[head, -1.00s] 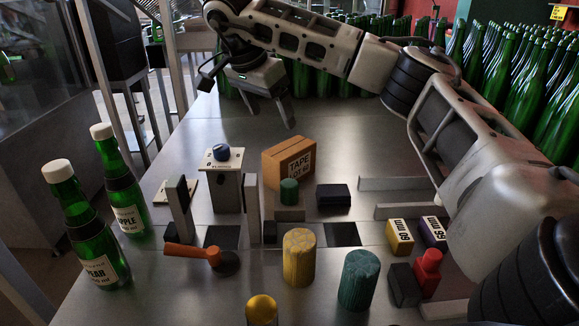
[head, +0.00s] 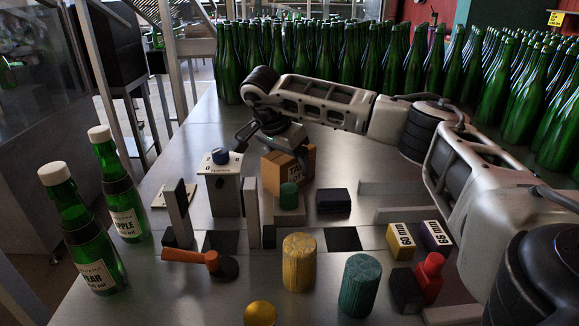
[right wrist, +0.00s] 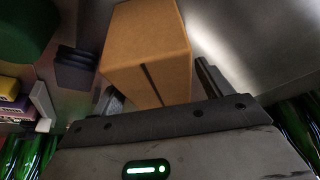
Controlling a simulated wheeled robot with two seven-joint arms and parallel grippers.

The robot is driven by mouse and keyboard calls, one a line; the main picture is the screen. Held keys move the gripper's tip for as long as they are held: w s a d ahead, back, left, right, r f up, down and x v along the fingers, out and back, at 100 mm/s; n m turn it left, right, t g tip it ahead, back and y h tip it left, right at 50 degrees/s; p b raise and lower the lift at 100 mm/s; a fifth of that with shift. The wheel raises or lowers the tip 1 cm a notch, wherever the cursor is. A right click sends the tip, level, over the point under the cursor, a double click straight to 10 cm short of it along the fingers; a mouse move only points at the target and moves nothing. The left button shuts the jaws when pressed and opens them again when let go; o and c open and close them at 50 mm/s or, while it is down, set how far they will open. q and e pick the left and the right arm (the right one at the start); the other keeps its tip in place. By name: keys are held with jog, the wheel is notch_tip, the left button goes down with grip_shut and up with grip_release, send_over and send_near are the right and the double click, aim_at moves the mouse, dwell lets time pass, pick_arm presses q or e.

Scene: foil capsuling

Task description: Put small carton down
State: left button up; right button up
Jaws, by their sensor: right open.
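The small carton (head: 273,173) is a brown cardboard box with a partly hidden TAPE label. It stands on the metal table behind a small green-capped block. My right gripper (head: 282,142) is over the far side of the carton in the head view, with its fingers apart. In the right wrist view the carton (right wrist: 147,55) lies between the two open fingers, near their tips; whether either finger touches it I cannot tell. My left gripper is not in view.
A blue-knobbed stand (head: 226,184) is left of the carton, and a dark block (head: 334,201) is to its right. A green cylinder (head: 289,196) stands in front. Many green bottles (head: 350,60) fill the back. The table is bare at the left rear.

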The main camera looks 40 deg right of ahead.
jog(key=shift+f, duration=0.3)
dwell(0.5)
jog(key=c, duration=1.3)
